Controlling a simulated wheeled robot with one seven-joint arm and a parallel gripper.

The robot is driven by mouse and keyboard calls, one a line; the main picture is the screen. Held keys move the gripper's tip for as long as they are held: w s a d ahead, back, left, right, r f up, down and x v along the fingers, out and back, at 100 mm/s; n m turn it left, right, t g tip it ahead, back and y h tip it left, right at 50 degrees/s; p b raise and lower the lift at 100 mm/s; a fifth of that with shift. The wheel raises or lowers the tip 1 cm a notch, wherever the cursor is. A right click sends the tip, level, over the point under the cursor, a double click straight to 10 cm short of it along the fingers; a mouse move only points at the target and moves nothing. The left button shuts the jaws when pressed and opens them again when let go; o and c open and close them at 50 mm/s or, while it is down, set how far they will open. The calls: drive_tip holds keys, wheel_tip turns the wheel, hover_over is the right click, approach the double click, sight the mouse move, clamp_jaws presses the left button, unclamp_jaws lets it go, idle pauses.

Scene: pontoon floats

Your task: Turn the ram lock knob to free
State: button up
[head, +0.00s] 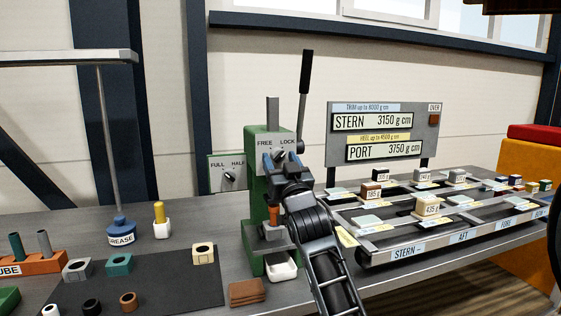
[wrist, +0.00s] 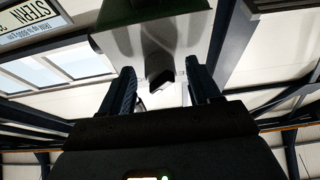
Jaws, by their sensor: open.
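The green press (head: 254,200) stands on the bench with a light FREE / LOCK plate (head: 268,141) on its front, FREE at left and LOCK at right. The small dark ram lock knob (head: 280,154) sits below these words, partly hidden by my gripper; I cannot tell which word it points at. My gripper (head: 279,160) is in front of the plate with its blue fingers toward it. In the wrist view, my gripper (wrist: 160,76) is open, with the dark knob (wrist: 159,78) between its two fingers and gaps on both sides.
The press lever (head: 304,80) rises above the plate at right. A FULL / HALF dial (head: 229,175) is left of the press. A white tray (head: 282,269) sits at its foot. A readout board (head: 384,130) and weight racks fill the right. Blocks lie on a dark mat (head: 190,285) at left.

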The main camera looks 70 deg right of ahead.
drive_tip(key=shift+c, duration=0.3)
drive_tip(key=c, duration=1)
